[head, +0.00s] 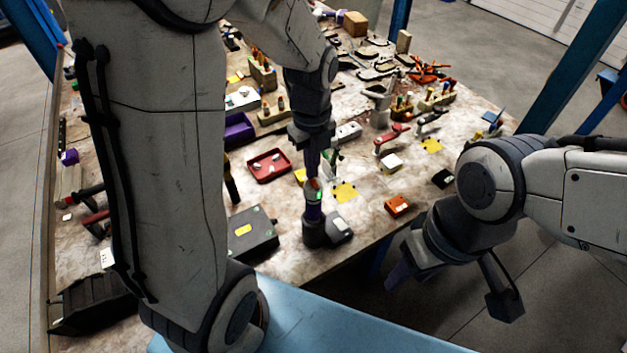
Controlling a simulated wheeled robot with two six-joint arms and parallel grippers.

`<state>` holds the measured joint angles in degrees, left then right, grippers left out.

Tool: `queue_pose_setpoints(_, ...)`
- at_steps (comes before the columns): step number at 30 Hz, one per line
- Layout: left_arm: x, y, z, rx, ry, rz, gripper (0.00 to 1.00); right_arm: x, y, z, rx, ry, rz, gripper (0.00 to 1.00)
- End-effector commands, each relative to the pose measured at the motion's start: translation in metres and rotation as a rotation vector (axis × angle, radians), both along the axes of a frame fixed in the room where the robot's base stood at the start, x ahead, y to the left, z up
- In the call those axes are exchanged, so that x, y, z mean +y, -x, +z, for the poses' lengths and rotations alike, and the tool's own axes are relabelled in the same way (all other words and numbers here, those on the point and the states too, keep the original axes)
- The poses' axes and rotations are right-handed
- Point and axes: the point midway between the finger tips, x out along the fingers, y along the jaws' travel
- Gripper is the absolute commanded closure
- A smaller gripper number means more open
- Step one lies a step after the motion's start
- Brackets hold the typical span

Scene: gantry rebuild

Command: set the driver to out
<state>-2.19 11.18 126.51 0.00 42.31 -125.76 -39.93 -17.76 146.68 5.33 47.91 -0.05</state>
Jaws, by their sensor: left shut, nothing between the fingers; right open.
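The driver (314,228) looks like the dark upright tool with a wide black foot near the front edge of the table. A small green patch and a reddish patch show near its top. My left gripper (312,172) points straight down just above the driver's top, with its fingers shut and nothing between them. I cannot tell whether the fingertips touch the driver. The driver's setting is too small to read. My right gripper (400,275) is open and empty, off the table's front edge at the right, well away from the driver.
A dark grey case (250,240) lies left of the driver, and a small grey device (340,229) lies close to its right. A red tray (269,165), yellow notes (345,191) and an orange box (398,205) are nearby. Many tools crowd the table behind.

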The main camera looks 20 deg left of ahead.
Motion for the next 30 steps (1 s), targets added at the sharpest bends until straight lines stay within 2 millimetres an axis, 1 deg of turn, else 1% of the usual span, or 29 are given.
queue_pose_setpoints(25, 0.000, 0.000, -0.014, 0.000, 0.000, 0.000, 1.00, 0.000, 0.000, -0.010, 0.000, 0.000, 0.000, 0.50)
queue_pose_setpoints(30, 0.000, 0.000, -0.012, 0.001, 0.000, 0.000, 1.00, 0.000, 0.000, -0.008, 0.000, 0.000, -0.002, 0.50)
